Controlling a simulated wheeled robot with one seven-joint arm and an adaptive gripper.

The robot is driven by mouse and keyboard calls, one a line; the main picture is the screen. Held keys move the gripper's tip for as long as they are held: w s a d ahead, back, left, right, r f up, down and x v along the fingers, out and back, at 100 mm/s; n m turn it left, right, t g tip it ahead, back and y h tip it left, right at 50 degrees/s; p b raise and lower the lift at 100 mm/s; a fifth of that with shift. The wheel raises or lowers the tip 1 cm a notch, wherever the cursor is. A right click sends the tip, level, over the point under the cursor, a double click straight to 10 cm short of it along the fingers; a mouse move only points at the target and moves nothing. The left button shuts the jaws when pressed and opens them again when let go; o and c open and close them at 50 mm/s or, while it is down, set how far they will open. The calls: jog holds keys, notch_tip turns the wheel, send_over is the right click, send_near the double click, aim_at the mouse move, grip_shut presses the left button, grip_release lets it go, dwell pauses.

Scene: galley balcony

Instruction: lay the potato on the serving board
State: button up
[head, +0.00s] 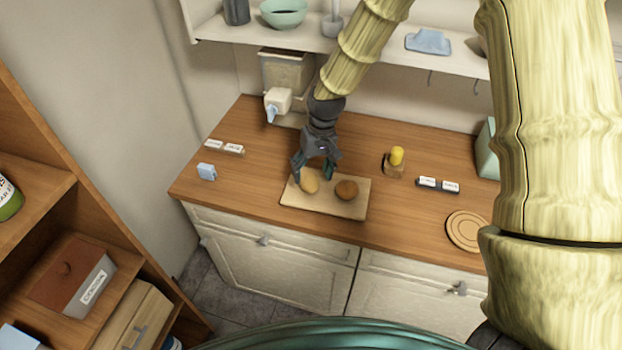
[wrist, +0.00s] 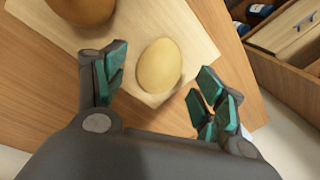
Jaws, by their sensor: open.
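The potato (head: 310,181), a smooth pale yellow-tan oval, lies on the wooden serving board (head: 325,206), toward its left end. The wrist view shows the potato (wrist: 159,66) resting on the pale board (wrist: 192,30), near a corner. A rounder brown item (head: 347,190) lies on the board to the right of the potato; it is cut by the top edge of the wrist view (wrist: 85,8). My gripper (head: 314,172) is open just above the potato, with its teal-padded fingers on either side. No finger visibly touches the potato.
A round wooden trivet (head: 466,231) lies at the right of the counter. A yellow item in a small wooden holder (head: 394,162) and small labelled blocks (head: 438,185) stand behind. A light blue block (head: 207,171) is at left.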

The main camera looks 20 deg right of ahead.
aim_at(316, 179)
notch_tip(316, 179, up, 8)
jog(key=d+b, duration=0.1)
jog(key=b, duration=0.1)
jog(key=shift+r, duration=0.25)
jog(key=shift+d, duration=0.1)
dwell(0.3)
